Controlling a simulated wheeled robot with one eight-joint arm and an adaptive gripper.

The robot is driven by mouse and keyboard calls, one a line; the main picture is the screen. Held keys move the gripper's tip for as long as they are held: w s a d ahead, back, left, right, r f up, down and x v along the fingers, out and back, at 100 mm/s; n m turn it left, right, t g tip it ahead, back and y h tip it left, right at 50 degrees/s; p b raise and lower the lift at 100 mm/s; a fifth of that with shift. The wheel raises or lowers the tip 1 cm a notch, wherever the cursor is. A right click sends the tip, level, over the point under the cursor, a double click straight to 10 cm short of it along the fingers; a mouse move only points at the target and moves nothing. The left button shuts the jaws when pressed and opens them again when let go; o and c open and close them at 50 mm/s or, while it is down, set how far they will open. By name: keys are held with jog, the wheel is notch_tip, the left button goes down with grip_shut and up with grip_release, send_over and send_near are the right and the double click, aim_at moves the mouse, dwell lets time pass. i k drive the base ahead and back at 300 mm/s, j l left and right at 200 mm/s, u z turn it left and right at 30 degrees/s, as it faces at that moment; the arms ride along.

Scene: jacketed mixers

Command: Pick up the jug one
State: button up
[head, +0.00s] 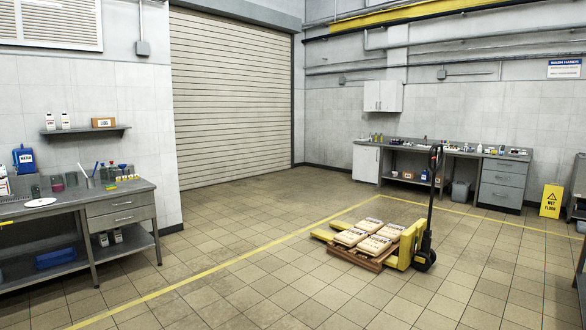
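A blue jug-like container (24,160) with a white label stands at the far left edge of the head view, at the back of the left workbench (90,203). The lettering on its label is too small to read surely. I cannot tell whether it is the jug named one. Small white containers (4,186) stand beside it, partly cut off by the picture edge. My gripper is not in view.
A yellow pallet jack (408,246) with a loaded wooden pallet (345,252) stands mid-floor on the right. A second bench (430,150) and a yellow wet-floor sign (551,201) are along the back wall. The tiled floor in front of the left bench is clear.

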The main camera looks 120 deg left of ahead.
aim_at(57, 181)
jog(key=u, duration=5.2)
